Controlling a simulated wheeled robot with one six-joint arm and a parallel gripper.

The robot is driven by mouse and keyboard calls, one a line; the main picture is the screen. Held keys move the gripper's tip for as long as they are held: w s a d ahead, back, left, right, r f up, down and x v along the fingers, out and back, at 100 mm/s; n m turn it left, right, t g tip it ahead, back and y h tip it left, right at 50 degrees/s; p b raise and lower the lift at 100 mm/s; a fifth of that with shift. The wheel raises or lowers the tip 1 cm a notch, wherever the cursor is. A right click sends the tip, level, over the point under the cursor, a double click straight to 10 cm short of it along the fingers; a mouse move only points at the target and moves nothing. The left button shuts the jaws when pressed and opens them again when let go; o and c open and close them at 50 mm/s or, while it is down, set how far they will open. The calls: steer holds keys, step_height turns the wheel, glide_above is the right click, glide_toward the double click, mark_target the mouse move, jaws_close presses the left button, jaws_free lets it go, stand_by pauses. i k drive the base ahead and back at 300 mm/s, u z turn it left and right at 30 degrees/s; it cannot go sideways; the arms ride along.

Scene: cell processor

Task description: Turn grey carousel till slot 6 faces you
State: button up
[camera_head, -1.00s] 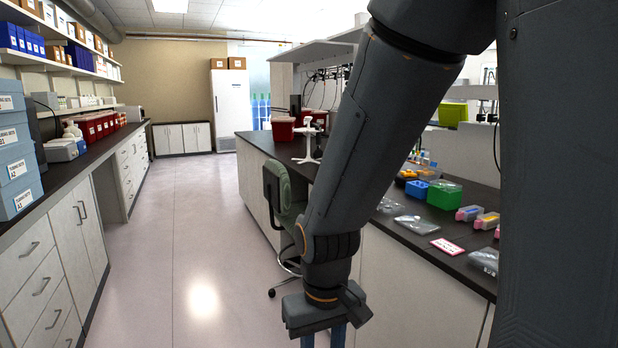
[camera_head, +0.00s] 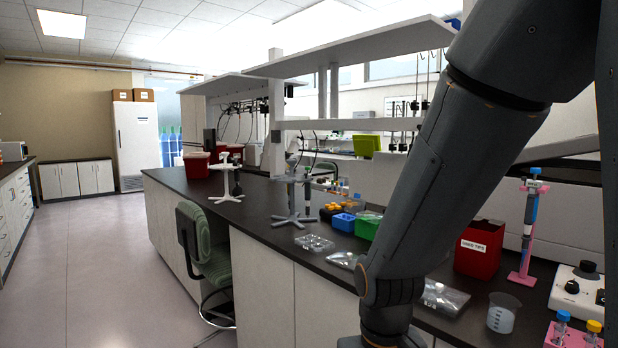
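The grey carousel (camera_head: 293,218) stands upright on the dark bench top, left of the picture's middle, with a splayed foot and a short post. Its slot numbers are too small to read, so I cannot tell which slot faces me. A similar white carousel (camera_head: 226,196) stands farther back to its left. My arm hangs down at the right, well in front of the grey carousel and apart from it. My gripper is below the bottom edge of the picture.
A red bin (camera_head: 479,248) and a beaker (camera_head: 502,313) stand at the right. A green chair (camera_head: 202,240) stands against the bench's left side; the aisle floor is clear.

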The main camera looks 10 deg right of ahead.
mark_target(291, 179)
steer(key=u, duration=1.4)
steer(key=i, duration=3.05)
steer(key=z, duration=2.75)
